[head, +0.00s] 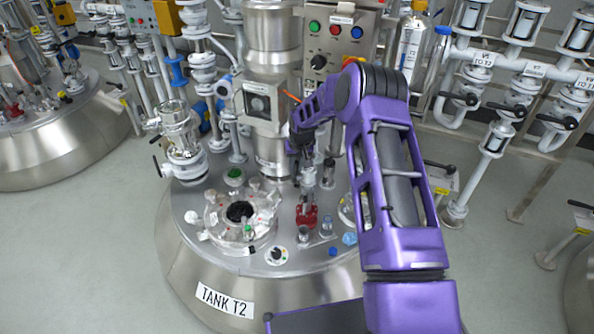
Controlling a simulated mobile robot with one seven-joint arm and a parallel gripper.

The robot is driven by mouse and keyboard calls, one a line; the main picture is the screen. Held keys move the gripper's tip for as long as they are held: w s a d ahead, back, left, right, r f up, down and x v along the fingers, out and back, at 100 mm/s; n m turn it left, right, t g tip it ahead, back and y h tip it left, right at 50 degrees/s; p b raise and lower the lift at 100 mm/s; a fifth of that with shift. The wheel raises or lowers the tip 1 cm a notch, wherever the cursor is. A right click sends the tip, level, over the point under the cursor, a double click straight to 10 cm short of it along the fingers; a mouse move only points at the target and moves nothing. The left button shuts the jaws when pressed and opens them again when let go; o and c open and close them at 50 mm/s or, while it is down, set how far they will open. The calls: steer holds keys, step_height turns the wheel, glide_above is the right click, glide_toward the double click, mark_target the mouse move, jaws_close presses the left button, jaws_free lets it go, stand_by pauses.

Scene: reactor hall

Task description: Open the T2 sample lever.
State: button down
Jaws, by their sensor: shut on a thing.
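The steel tank T2, marked by a white label (225,299), stands in the middle of the head view. On its lid is a small red fitting (307,215), which looks like the T2 sample lever. My gripper (308,188) reaches down from my purple arm onto the top of this fitting and is shut on it. The gripper covers part of the fitting, so the lever's exact angle is hidden. The fingertips are small and partly merged with the metal behind them.
An open port with a dark hole (240,212) lies left of the gripper on the lid. A black knob (277,255), a blue cap (349,239) and several small fittings crowd the lid. A button panel (337,45) stands behind. Pipes with black-handled valves (511,110) fill the right.

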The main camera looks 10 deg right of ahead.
steer(key=shift+w+a+r+g+h+b, duration=0.1)
steer(key=shift+w+a+g+h+b, duration=0.05)
steer(key=shift+w+g+b, duration=0.5)
steer(key=shift+w+a+g+h+b, duration=0.15)
steer(key=shift+w+g+b, duration=0.25)
steer(key=shift+g+b, duration=0.35)
steer(key=shift+w, duration=0.1)
steer(key=c, duration=0.8)
jaws_free()
steer(key=shift+d+r, duration=0.1)
steer(key=shift+r, duration=0.05)
